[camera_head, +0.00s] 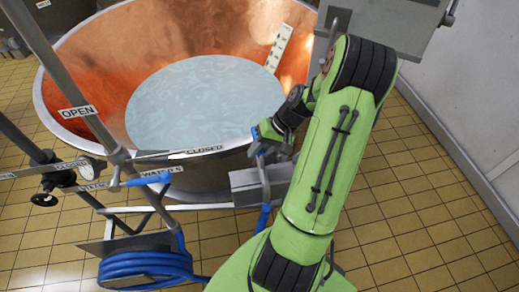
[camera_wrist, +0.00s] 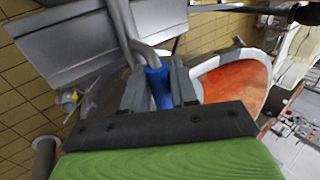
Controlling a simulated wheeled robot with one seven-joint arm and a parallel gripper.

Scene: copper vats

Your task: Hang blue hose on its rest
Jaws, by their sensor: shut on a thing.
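The blue hose is coiled low at the front in the head view (camera_head: 150,268), and a length of it rises beside the grey box (camera_head: 264,218). My gripper (camera_head: 264,136) is at the near rim of the copper vat, above that box. In the wrist view, my gripper (camera_wrist: 160,92) is shut on the blue hose (camera_wrist: 160,86), just where a bent grey metal pipe end meets it. I cannot make out which part is the hose's rest, nor whether the held end touches anything; my arm hides part of this area.
The copper vat (camera_head: 70,95) holds pale liquid (camera_head: 205,105). Pipes and valves with labels such as OPEN (camera_head: 78,111) stand at left. A grey box (camera_head: 245,188) sits below my gripper. A grey cabinet (camera_head: 400,22) is at upper right. The tiled floor (camera_head: 420,215) at right is clear.

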